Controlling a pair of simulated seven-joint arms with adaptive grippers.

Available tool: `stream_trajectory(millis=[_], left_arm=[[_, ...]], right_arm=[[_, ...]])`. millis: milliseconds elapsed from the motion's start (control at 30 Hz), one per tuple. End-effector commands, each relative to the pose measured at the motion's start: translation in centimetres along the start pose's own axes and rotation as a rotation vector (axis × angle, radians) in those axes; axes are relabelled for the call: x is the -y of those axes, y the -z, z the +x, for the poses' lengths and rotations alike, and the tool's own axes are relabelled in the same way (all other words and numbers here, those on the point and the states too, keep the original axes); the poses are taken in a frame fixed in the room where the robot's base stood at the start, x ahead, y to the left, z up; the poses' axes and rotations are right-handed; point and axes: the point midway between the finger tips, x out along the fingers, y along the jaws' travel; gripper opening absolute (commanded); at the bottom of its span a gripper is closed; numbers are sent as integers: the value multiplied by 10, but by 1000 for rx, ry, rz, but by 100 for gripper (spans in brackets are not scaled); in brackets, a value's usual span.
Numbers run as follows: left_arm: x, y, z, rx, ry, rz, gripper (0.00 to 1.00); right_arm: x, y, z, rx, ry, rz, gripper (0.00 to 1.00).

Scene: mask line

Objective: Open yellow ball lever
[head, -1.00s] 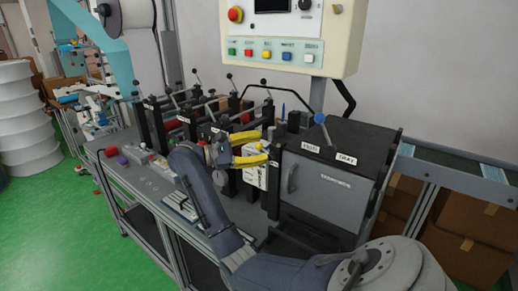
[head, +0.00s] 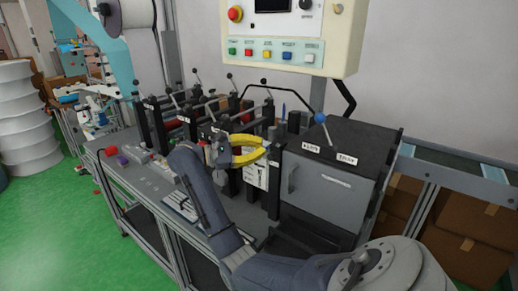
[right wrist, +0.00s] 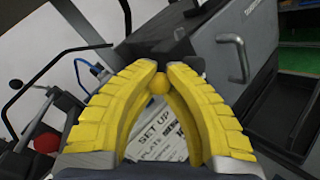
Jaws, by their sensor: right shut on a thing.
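My right gripper (head: 264,149) reaches the front of the machine in the head view, its yellow fingers curved into a ring. In the right wrist view the fingertips (right wrist: 160,72) are shut on a small yellow ball (right wrist: 158,84), the ball lever's knob. The lever's stem is hidden. Behind the fingers is a white label plate (right wrist: 160,136) reading "SET UP PLATE". My left gripper is not in view.
A grey box with a handle (head: 335,188) and a blue-knobbed lever (head: 320,117) stands right of the gripper. Several black-knobbed levers and black posts crowd the left. A control panel (head: 290,30) hangs above.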

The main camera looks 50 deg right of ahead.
Motion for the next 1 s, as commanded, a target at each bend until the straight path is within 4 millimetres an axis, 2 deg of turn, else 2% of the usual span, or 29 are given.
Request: stream_trajectory(millis=[333,667,700,1000], left_arm=[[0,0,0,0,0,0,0],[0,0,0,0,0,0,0],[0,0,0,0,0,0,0],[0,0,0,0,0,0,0]], right_arm=[[8,10,-1,99,-70,-168,0],[9,12,-2,106,-78,-188,0],[9,12,-2,106,-78,-188,16],[7,11,-2,107,-79,-187,51]])
